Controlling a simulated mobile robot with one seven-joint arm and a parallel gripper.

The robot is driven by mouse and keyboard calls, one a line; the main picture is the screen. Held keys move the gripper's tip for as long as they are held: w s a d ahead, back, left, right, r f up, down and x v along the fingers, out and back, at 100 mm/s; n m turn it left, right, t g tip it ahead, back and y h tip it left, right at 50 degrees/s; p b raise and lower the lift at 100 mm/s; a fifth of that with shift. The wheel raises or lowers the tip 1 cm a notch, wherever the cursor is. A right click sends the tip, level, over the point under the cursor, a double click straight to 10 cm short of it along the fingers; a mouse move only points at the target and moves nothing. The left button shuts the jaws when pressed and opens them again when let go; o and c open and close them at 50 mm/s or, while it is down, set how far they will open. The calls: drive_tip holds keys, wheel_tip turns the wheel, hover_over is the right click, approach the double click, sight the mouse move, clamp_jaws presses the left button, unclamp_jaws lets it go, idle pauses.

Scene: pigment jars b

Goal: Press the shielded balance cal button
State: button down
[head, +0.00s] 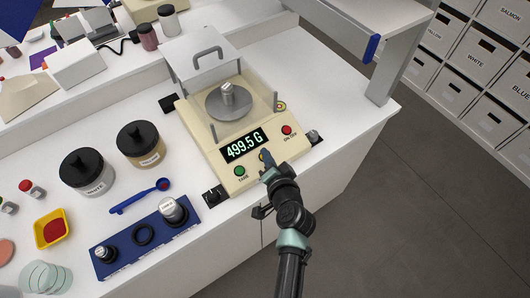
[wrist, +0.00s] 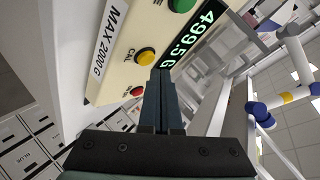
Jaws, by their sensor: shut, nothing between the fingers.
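The cream balance (head: 205,150) stands on the white bench with its display (head: 244,145) reading 499.5 G. A metal weight (head: 227,95) stands on its round pan inside the clear shield (head: 200,62). The yellow CAL button (wrist: 145,55) sits on the front panel, between the green TARE button (head: 240,170) and red ON/OFF button (head: 286,130). My gripper (head: 265,157) is shut and empty, at the front panel; it mostly hides the CAL button in the head view. In the wrist view its fingertips (wrist: 162,72) appear right beside the yellow button; I cannot tell whether they touch it.
A blue weight block (head: 125,245), a blue spoon (head: 140,196) and two black-lidded jars (head: 138,145) lie left of the balance. A shelf post (head: 395,75) rises at the right bench edge. The floor (head: 420,200) at right is clear.

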drive_tip(key=shift+s+d+r, duration=0.1)
drive_tip(key=shift+r, duration=0.15)
drive_tip(key=r+p, duration=0.1)
drive_tip(key=s+r+p, duration=0.1)
drive_tip(key=r+p, duration=0.1)
drive_tip(key=d+r+p, duration=0.1)
drive_tip(key=r, duration=0.1)
drive_tip(key=shift+s+d+r+p, duration=0.1)
drive_tip(key=shift+s+r+p, duration=0.15)
drive_tip(key=shift+s+p, duration=0.15)
drive_tip(key=shift+w, duration=0.1)
idle(0.7)
